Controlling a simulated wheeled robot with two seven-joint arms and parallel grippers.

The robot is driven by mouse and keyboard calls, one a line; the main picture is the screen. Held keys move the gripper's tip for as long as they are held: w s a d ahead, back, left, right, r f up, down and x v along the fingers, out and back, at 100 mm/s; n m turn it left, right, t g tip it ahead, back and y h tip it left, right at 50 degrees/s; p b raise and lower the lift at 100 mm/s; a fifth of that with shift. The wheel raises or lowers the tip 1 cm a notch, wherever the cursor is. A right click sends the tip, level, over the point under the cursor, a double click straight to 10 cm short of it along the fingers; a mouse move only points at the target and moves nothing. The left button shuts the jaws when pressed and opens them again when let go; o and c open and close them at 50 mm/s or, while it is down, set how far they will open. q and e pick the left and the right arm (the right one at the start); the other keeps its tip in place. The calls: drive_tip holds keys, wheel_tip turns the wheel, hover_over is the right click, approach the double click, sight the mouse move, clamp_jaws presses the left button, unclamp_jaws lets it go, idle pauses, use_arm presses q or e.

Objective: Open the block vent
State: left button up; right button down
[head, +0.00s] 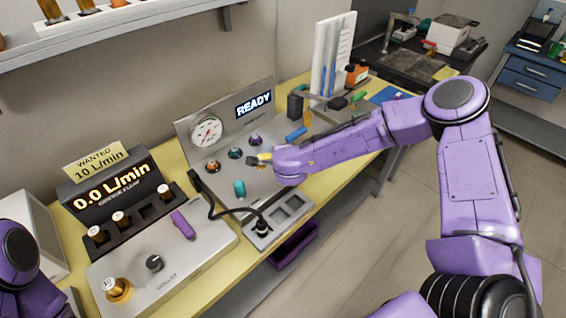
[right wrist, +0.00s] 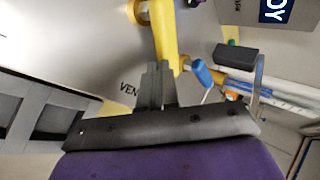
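The vent is a yellow lever (right wrist: 165,35) on the grey panel, with partly hidden lettering "VEN" beside it in the right wrist view. My left gripper is out of view; only part of my left arm shows at lower left.
A flow display (head: 113,187) reads 0.0 L/min, under a sign wanting 10 L/min. A black cable (head: 208,197) runs to a grey socket block (head: 278,214).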

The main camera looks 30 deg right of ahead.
drive_tip(key=w+d+n+y, duration=0.1)
drive_tip(key=n+y, duration=0.1)
drive_tip(key=shift+w+d+r+n+p, duration=0.1)
drive_tip(key=shift+d+n+p, duration=0.1)
drive_tip(key=shift+n+p, duration=0.1)
drive_tip(key=shift+w+d, duration=0.25)
drive_tip(key=shift+w, duration=0.3)
drive_tip(key=shift+w+d, duration=0.25)
drive_tip(key=shift+w, duration=0.3)
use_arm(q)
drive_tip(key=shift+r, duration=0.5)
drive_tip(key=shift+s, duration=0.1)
use_arm(e)
drive_tip(key=shift+w, duration=0.1)
